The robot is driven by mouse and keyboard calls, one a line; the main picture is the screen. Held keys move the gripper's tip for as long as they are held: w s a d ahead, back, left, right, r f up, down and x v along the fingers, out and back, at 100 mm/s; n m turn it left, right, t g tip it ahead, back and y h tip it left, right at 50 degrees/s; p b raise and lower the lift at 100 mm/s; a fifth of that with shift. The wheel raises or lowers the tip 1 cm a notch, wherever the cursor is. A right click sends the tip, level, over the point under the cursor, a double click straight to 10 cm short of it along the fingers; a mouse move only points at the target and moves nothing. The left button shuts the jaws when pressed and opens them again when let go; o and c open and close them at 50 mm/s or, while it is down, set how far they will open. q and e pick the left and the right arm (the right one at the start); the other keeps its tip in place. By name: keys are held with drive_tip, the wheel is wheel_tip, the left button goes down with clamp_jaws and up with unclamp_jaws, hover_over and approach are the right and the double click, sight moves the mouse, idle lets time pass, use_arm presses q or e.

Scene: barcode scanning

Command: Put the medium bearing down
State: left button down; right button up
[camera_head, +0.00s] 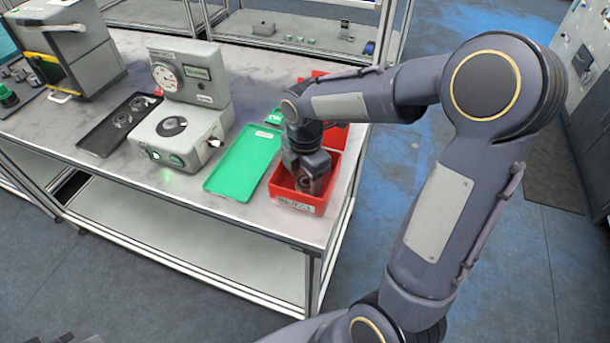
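My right gripper (307,183) points down into the front red bin (303,205) at the right end of the table. Its fingertips are low inside the bin walls, and I cannot make out their gap. No bearing can be made out at the fingertips; the gripper and bin hide that spot. Small ring-shaped parts (122,118) lie on the black tray (98,140) at the left. I cannot tell their sizes. My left gripper cannot be made out; only dark bits show at the bottom left edge.
A grey machine with a dial (190,85) stands mid-table, with a lit green button at its front. An empty green tray (245,163) lies between it and the front bin. Another red bin (335,135) is behind my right wrist. A handled grey box (72,50) stands far left.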

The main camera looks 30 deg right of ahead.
drive_tip(key=shift+o, duration=0.7)
drive_tip(key=shift+r, duration=0.1)
drive_tip(key=shift+r, duration=0.3)
wheel_tip(320, 180, up, 12)
drive_tip(key=p, duration=0.1)
drive_tip(key=s+a+f+m+t+y, duration=0.2)
drive_tip(key=s+m, duration=0.6)
drive_tip(key=m, duration=0.2)
drive_tip(key=s+a+f+m+t+y, duration=0.1)
drive_tip(key=s+a+f+m+t, duration=0.1)
drive_tip(key=s+m, duration=0.7)
drive_tip(key=shift+f+m+t+y, duration=0.15)
drive_tip(key=shift+m+t+y, duration=0.25)
drive_tip(key=shift+m+t, duration=0.55)
